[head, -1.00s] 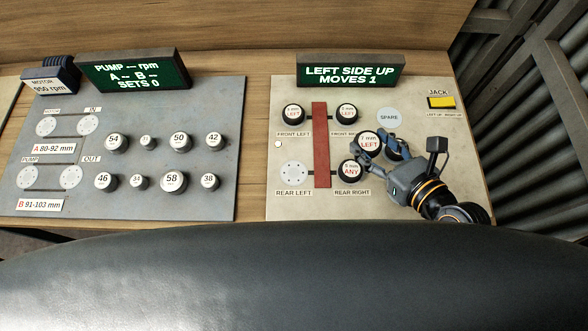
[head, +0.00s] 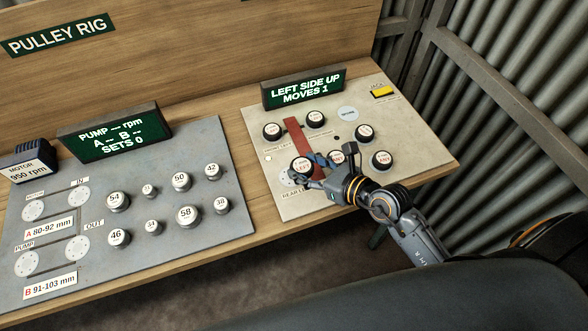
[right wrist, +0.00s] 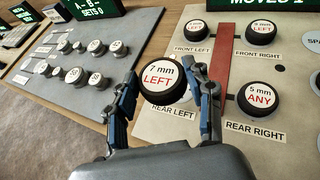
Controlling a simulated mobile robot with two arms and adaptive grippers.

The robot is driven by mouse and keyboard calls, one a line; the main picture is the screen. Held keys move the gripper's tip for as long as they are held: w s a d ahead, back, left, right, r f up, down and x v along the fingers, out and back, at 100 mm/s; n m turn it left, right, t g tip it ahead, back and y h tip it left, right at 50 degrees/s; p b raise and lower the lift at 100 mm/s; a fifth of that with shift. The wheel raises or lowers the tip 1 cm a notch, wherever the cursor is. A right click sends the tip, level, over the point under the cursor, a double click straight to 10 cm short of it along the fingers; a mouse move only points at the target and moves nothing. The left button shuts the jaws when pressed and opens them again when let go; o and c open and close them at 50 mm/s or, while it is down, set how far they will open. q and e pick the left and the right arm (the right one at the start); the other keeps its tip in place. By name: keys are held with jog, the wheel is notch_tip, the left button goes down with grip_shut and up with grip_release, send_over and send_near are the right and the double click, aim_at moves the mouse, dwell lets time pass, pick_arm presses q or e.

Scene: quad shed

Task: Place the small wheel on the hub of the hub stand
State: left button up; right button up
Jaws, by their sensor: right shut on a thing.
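My right gripper (head: 308,170) is shut on a black wheel with a white "7 mm LEFT" face (head: 302,164). In the right wrist view the wheel (right wrist: 160,80) sits between both fingers. The wheel is at the rear left position of the cream board (head: 420,157), partly over a pale round disc (head: 285,179). I cannot tell whether wheel and disc touch. No part is labelled as a hub stand. My left gripper is not in view.
Wheels sit at front left (head: 272,131), front right (head: 316,119) and rear right (right wrist: 260,98). Two more wheels (head: 364,133) (head: 381,160) stand on the right. A red bar (head: 297,133) divides the board. The "spare" disc (head: 347,114) is bare. A pulley board (head: 150,250) lies left.

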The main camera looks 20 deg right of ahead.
aim_at(296, 166)
jog(key=w+f, duration=0.2)
jog(key=w+a+f, duration=0.1)
jog(key=w+f, duration=0.1)
jog(key=f, duration=0.1)
jog(key=shift+w+a, duration=0.1)
jog(key=shift+w+f, duration=0.2)
jog(key=f, duration=0.2)
jog(key=f+b, duration=0.1)
jog(key=shift+w, duration=0.25)
jog(key=shift+f, duration=0.35)
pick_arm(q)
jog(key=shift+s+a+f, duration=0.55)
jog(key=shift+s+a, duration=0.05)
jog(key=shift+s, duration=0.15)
pick_arm(e)
jog(key=shift+f, duration=0.15)
jog(key=o, duration=1.2)
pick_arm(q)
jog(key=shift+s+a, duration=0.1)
